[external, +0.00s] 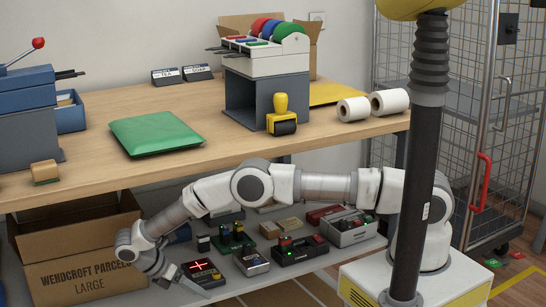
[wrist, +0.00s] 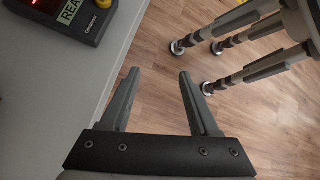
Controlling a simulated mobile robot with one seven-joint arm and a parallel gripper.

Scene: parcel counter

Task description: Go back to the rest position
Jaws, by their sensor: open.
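My gripper (wrist: 158,75) is open in the wrist view, its two dark fingers apart with nothing between them. It points down past the edge of the grey lower shelf (wrist: 60,110) over the wood floor. In the external view my gripper (external: 196,288) is low at the front edge of the lower shelf, beside a dark device with a red lit display (external: 200,268). My arm reaches left from its base under the wooden counter. The fingers are small and partly hard to make out there.
The wooden counter (external: 225,105) spans above my arm. A large cardboard box (external: 85,262) stands left of my gripper. Several small devices, including a grey one (external: 251,262), crowd the lower shelf to the right. A wire cage trolley (external: 465,100) stands at the right. Metal legs (wrist: 240,80) show over the floor.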

